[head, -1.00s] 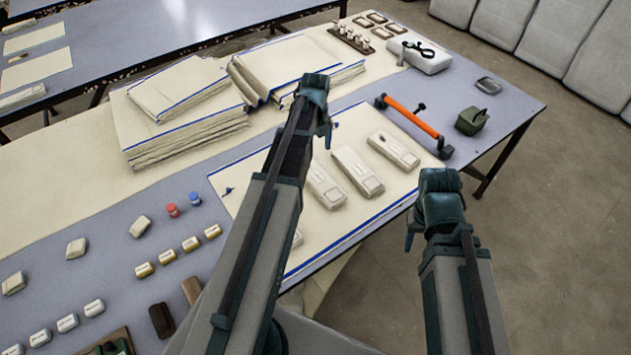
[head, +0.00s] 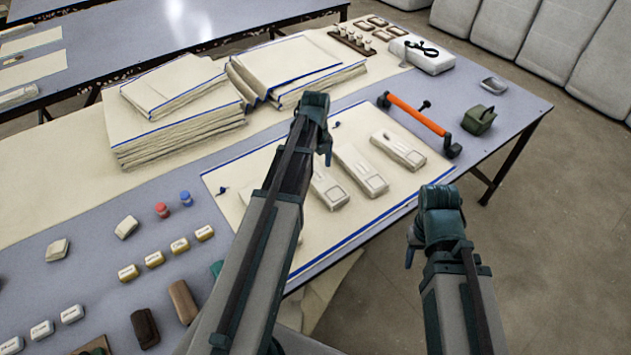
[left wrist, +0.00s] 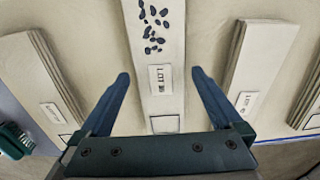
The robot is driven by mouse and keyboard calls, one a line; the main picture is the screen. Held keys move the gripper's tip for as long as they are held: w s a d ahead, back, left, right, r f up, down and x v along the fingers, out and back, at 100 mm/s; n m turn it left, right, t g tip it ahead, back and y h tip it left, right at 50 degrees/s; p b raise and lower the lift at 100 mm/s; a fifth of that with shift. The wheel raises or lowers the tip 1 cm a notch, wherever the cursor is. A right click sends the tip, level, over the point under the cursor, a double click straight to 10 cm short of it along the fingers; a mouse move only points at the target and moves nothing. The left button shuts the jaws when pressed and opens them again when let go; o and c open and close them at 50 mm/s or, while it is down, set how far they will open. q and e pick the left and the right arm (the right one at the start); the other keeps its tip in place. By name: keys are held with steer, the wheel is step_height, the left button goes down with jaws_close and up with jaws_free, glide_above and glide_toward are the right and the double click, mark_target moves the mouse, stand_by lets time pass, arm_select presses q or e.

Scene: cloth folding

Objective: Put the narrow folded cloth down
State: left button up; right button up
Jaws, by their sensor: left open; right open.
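A narrow folded cloth (left wrist: 160,95) lies flat in the left wrist view, pale with dark blue spots and a printed label. My left gripper (left wrist: 160,82) is open, with one finger on each side of this strip and gaps between. In the head view my left gripper (head: 326,152) is over the cream cloth sheet, and my arm hides part of what lies beneath. Other narrow folded strips lie beside it (head: 360,172) (head: 398,150). My right gripper (head: 409,252) is open, off the table's front edge; its fingers are mostly hidden.
Stacks of folded cloth (head: 180,128) (head: 290,68) stand behind the sheet (head: 240,187) with blue edges. An orange-handled bar (head: 418,117) and a green box (head: 479,120) lie to the right. Small labelled blocks (head: 154,258) and two bobbins (head: 162,210) are at left.

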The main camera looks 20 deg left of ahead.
arm_select(q)
step_height(320, 180, down, 2)
steer(key=shift+f+b, duration=0.1)
steer(key=shift+b, duration=0.45)
arm_select(e)
step_height(320, 180, down, 2)
arm_select(q)
steer(key=shift+c, duration=0.2)
steer(key=c, duration=1.3)
steer(key=shift+r+p, duration=0.95)
steer(key=shift+c, duration=0.2)
steer(key=shift+s+d+r+p, duration=0.1)
steer(key=shift+s+r+p, duration=0.05)
steer(key=shift+r+p, duration=0.5)
steer(key=shift+s+d+r+p, duration=0.1)
steer(key=shift+s+r+p, duration=0.05)
steer(key=shift+r+p, duration=0.45)
steer(key=s+d, duration=0.2)
steer(key=s, duration=0.2)
steer(key=s+d, duration=0.3)
steer(key=s, duration=0.2)
steer(key=s+d+r, duration=0.1)
steer(key=s+d, duration=0.1)
steer(key=s, duration=0.2)
steer(key=shift+s+d+p, duration=0.15)
steer(key=shift+d+p, duration=0.1)
steer(key=shift+p, duration=0.15)
arm_select(e)
step_height(320, 180, up, 5)
steer(key=shift+r, duration=0.1)
